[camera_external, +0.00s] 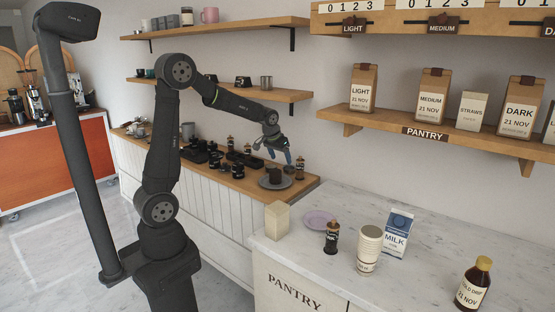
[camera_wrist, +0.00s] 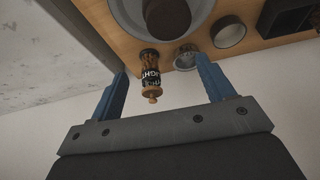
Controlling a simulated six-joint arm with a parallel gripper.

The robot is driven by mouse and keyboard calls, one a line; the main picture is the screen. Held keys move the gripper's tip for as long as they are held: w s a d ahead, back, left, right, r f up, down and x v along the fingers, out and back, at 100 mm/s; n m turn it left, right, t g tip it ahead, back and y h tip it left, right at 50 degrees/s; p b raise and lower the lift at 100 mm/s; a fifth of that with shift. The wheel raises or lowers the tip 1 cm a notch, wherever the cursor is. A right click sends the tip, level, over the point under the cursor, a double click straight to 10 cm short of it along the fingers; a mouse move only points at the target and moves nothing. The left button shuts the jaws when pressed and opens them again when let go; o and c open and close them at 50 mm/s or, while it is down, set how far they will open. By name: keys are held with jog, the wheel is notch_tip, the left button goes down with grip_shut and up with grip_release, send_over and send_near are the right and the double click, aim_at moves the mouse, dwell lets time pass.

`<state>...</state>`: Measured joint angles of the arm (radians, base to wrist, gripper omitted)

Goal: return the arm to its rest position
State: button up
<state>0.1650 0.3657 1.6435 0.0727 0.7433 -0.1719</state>
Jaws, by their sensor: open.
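My gripper (camera_external: 279,154) is open at the end of my extended arm, above the right end of the wooden counter, over a dark cup on a grey plate. In the wrist view, its two blue fingers (camera_wrist: 162,72) are spread apart with nothing held between them. A small wooden-topped canister labelled LIGHT (camera_wrist: 150,76) shows between and beyond the fingers, standing on the counter. I cannot tell whether the fingers touch anything in the outside view.
Under the gripper is the grey plate (camera_external: 264,183) with a dark cup (camera_external: 274,174). Several dark canisters stand to the left on the counter. Wooden shelves (camera_external: 230,90) hang behind the arm. A marble counter (camera_external: 300,262) at right holds milk and bottles.

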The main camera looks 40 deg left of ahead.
jog(key=s+d+m+h, duration=0.1)
jog(key=s+d+m, duration=0.2)
jog(key=d, duration=1.3)
jog(key=shift+d+f, duration=0.25)
jog(key=shift+f, duration=0.1)
